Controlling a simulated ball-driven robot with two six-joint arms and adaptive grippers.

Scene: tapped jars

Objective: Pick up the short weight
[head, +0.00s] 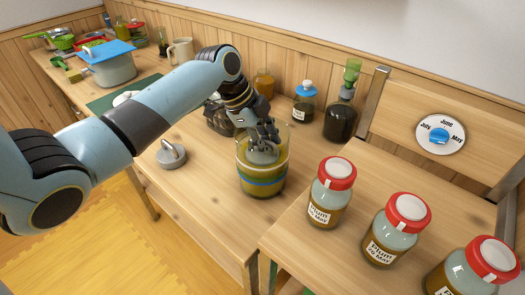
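A grey round weight with a knob (171,154) stands on the wooden table, left of a wide open glass jar (262,185). The jar holds an olive-green filling and has a blue band. A grey disc (262,153), which looks like another weight, is inside the jar's mouth. My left gripper (264,136) points down into the jar's mouth just over this disc. Its fingers hide the disc's top, so I cannot tell whether they grip it. Which weight is the short one is not clear. My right gripper is out of view.
Several red-lidded jars (334,172) stand on the right-hand table. A dark bottle (342,118), a blue-topped jar (304,103) and an amber jar (263,83) stand behind the glass jar. A pot (112,68) is at the far left. Table in front is clear.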

